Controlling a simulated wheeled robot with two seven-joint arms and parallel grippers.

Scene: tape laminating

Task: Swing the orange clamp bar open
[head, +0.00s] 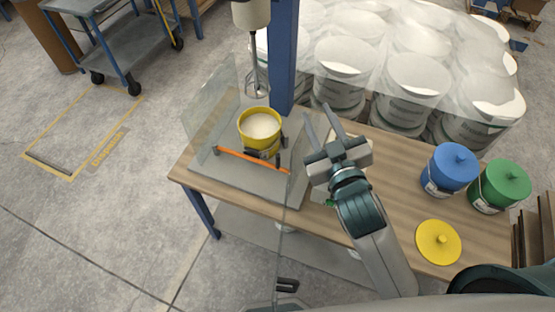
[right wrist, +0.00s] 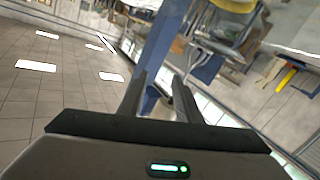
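The orange clamp bar (head: 240,158) lies across the front of the yellow bucket (head: 247,139) in the head view. The bucket holds a pale filling and stands on a grey base plate (head: 230,180), below the mixer's whisk (head: 256,82). My left gripper is not in view.
Clear guard panels stand left (head: 212,105) and front right of the mixer; a black handle (head: 287,285) shows low. A blue pail (head: 447,172), a green pail (head: 497,188) and a yellow lid (head: 438,243) sit on the table's right. Wrapped white buckets (head: 412,85) stand behind.

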